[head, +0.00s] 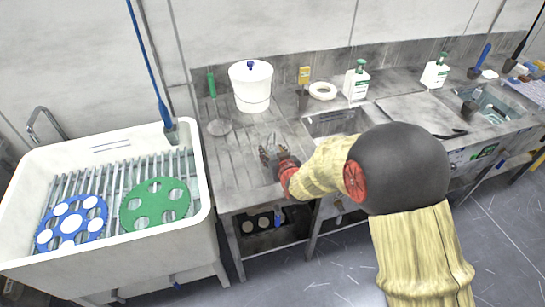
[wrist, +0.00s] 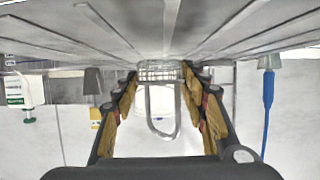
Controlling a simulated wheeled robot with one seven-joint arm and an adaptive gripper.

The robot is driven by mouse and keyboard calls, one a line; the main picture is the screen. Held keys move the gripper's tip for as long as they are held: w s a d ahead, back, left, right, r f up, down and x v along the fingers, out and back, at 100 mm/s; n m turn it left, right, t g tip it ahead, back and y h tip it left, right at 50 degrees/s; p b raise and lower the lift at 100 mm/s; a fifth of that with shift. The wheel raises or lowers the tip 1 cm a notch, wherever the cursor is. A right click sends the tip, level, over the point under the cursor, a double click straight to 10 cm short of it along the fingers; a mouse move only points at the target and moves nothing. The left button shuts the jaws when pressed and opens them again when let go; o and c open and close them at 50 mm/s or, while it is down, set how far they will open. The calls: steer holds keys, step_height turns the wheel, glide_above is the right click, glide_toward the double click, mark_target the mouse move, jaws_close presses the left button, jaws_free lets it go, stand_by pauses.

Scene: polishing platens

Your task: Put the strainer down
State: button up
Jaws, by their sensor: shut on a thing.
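The strainer is a small wire-mesh basket with a long looped wire handle, between my gripper's fingers (wrist: 160,84) in the wrist view, where its mesh (wrist: 158,70) and loop show in the middle. In the head view my gripper (head: 273,156) is low over the ridged draining board (head: 240,165), left of the sink. It is shut on the strainer, which is small and mostly hidden there. The basket is close to the board's surface; I cannot tell whether it touches.
The sink basin (head: 330,122) is to the right. A white tub (head: 150,239) with blue and green discs is at left. The board's front left is clear.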

steer(key=shift+f, duration=0.65)
steer(key=shift+f, duration=0.1)
steer(key=o, duration=1.3)
steer(key=shift+f, duration=0.1)
steer(key=shift+c, duration=0.2)
